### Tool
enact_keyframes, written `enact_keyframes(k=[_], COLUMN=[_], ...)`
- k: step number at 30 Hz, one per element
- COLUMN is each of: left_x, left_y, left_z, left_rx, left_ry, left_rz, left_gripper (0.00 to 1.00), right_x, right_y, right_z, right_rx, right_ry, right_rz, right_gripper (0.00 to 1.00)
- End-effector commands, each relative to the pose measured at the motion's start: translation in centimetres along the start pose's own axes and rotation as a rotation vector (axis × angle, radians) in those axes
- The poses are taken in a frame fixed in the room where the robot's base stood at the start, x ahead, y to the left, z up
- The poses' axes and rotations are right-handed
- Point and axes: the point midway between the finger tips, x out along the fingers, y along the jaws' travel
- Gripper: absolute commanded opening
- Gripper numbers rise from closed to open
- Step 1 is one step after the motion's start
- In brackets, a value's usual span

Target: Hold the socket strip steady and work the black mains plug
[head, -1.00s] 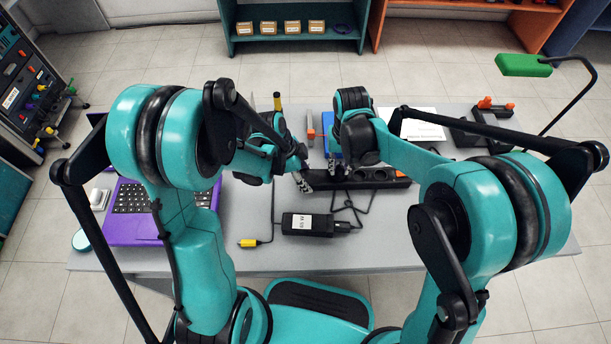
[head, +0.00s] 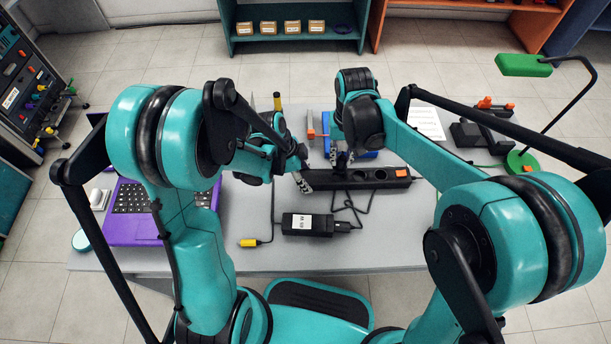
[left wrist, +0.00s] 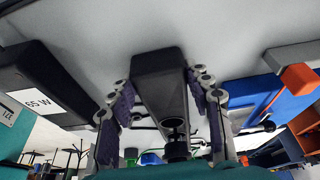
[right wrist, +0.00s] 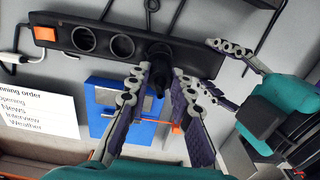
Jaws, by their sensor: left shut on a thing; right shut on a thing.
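The black socket strip (head: 382,179) lies across the middle of the table, with an orange switch at its right end. My left gripper (head: 303,182) is shut on the strip's left end; the left wrist view shows the strip (left wrist: 158,75) between its fingers. My right gripper (head: 341,163) is above the strip. In the right wrist view its fingers close around the black mains plug (right wrist: 158,54), which is at a socket beside two empty round sockets. The fingers hide part of the plug, and I cannot tell how deeply it sits.
A black power brick (head: 307,224) and its cables lie in front of the strip. A purple laptop (head: 120,230) is at left. A blue device (head: 366,154) stands behind the strip, and a paper sheet (head: 425,124) and green lamp base (head: 521,161) are at right.

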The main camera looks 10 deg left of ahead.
Motion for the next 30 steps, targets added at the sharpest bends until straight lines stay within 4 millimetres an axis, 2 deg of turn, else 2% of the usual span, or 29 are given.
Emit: enact_keyframes(k=[14, 30], left_x=[0.0, 0.0], left_y=[0.0, 0.0], left_z=[0.0, 0.0], left_rx=[0.0, 0.0], left_ry=[0.0, 0.0], left_rz=[0.0, 0.0], left_gripper=[0.03, 0.03], right_x=[-0.8, -5.4], right_y=[0.2, 4.9], right_z=[0.0, 0.0], right_rx=[0.001, 0.003], right_ry=[0.0, 0.0], right_rz=[0.0, 0.0], right_gripper=[0.0, 0.0])
